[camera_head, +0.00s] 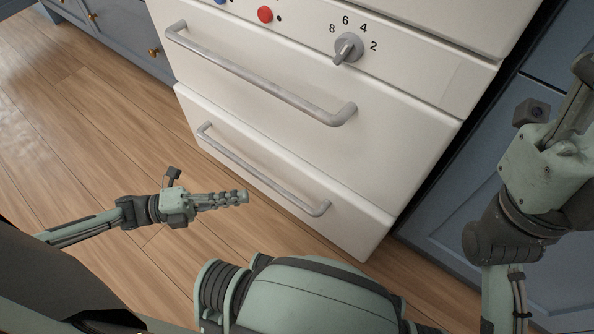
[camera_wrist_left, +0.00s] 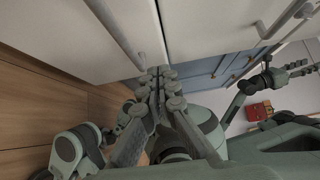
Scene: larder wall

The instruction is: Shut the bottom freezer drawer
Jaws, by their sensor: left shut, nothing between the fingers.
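The bottom freezer drawer (camera_head: 280,165) is the lowest white front in the head view, with a long grey bar handle (camera_head: 262,170). Its front looks nearly flush with the drawer front above; any small gap is hard to judge. My left gripper (camera_head: 243,196) is shut and empty, in front of the drawer near the handle's middle, apparently apart from it. In the left wrist view the shut fingers (camera_wrist_left: 160,78) point toward the white fronts, where a dark seam separates two panels. My right gripper (camera_head: 582,88) is at the right edge, partly cut off.
A second white drawer (camera_head: 240,100) with a bar handle (camera_head: 265,80) is above, under a dial (camera_head: 347,48) and red knob (camera_head: 265,14). Blue cabinets (camera_head: 117,30) flank the freezer. Wooden floor (camera_head: 80,130) is clear at left. A red item (camera_wrist_left: 258,111) shows in the wrist view.

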